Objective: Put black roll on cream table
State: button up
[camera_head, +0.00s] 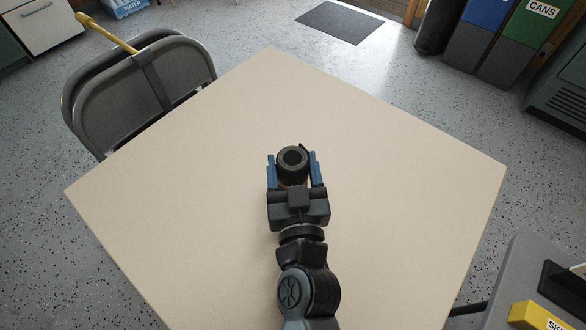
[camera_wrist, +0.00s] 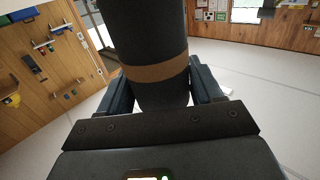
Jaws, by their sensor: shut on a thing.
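The black roll (camera_head: 291,161) is held between the two blue-sided fingers of my gripper (camera_head: 291,170), over the middle of the cream table (camera_head: 200,190). In the wrist view the black roll (camera_wrist: 150,50) has a brown band around it and sits between the fingers of my gripper (camera_wrist: 157,88). In the head view its round end with a hole faces up toward the camera. Whether the roll touches the table top or is a little above it, I cannot tell. The table top is otherwise bare.
Folding chairs (camera_head: 140,85) stand at the table's upper left edge, with a yellow handle (camera_head: 105,34) by them. A grey surface with a yellow box (camera_head: 535,317) is at lower right. Bins (camera_head: 535,30) and a dark mat (camera_head: 340,22) lie beyond.

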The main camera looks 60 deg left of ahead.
jog(key=shift+f+b, duration=0.3)
jog(key=shift+b, duration=0.05)
jog(key=shift+f, duration=0.2)
jog(key=shift+f+b, duration=0.15)
jog(key=shift+b, duration=0.2)
jog(key=o, duration=1.2)
jog(key=shift+d+f, duration=0.1)
jog(key=shift+f, duration=0.15)
jog(key=shift+o, duration=0.2)
jog(key=shift+s, duration=0.1)
jog(key=shift+r+p, duration=0.5)
jog(key=shift+p, duration=0.1)
jog(key=b+v, duration=0.3)
jog(key=v, duration=0.8)
jog(key=shift+d+r, duration=0.35)
jog(key=shift+r, duration=0.05)
